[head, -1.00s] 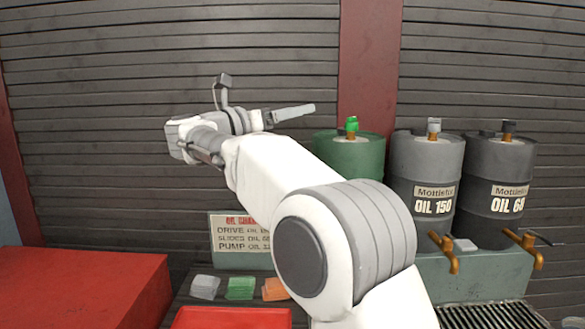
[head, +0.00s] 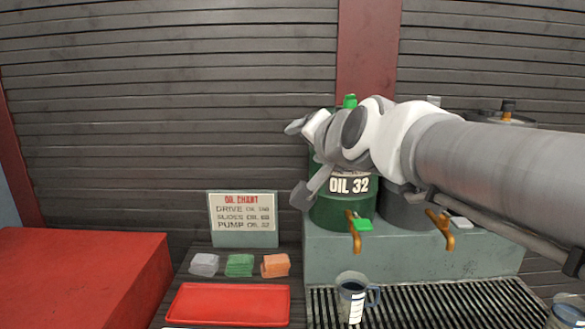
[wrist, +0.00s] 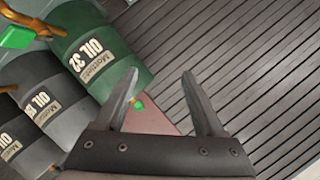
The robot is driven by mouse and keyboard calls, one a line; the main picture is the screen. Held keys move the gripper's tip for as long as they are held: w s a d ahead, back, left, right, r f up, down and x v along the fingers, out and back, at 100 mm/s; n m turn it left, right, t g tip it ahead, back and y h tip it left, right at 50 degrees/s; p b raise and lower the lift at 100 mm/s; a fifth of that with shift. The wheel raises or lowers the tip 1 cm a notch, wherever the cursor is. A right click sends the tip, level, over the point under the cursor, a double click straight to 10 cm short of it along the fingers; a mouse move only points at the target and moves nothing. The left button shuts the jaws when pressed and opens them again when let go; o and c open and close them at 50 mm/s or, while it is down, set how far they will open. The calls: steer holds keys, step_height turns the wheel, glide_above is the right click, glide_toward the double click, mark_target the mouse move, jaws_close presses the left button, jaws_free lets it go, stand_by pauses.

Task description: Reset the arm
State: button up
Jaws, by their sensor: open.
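My gripper (head: 298,161) is raised in front of the green OIL 32 drum (head: 349,208) in the head view. Its two fingers are spread apart, pointing left. In the wrist view my gripper (wrist: 159,78) shows open, with nothing between the fingers. My arm comes in from the right edge of the head view and hides much of the two grey drums. The wrist view shows the drums tilted at the left, with the green OIL 32 drum (wrist: 105,55) nearest the fingers. I cannot tell how far the fingers are from it.
A dark mug (head: 350,298) stands on the slatted drip grate (head: 410,303). A red tray (head: 228,304), several coloured cloth stacks (head: 240,265) and an oil chart (head: 242,213) are left of it. A red box (head: 80,275) fills the lower left.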

steer(key=s+d+f+n+g+h, duration=0.2)
steer(key=s+d+f+n+g, duration=0.3)
steer(key=s+f, duration=0.55)
steer(key=s+d+f+n+g+h, duration=0.1)
steer(key=s+d+f+g+h, duration=0.15)
steer(key=s+d+f, duration=0.6)
steer(key=s+a+r+g+p, duration=0.1)
steer(key=s+a+r+p, duration=0.1)
steer(key=r+p, duration=0.8)
steer(key=shift+s+y+p, duration=0.35)
steer(key=shift+s+p, duration=0.15)
steer(key=shift+p, duration=0.7)
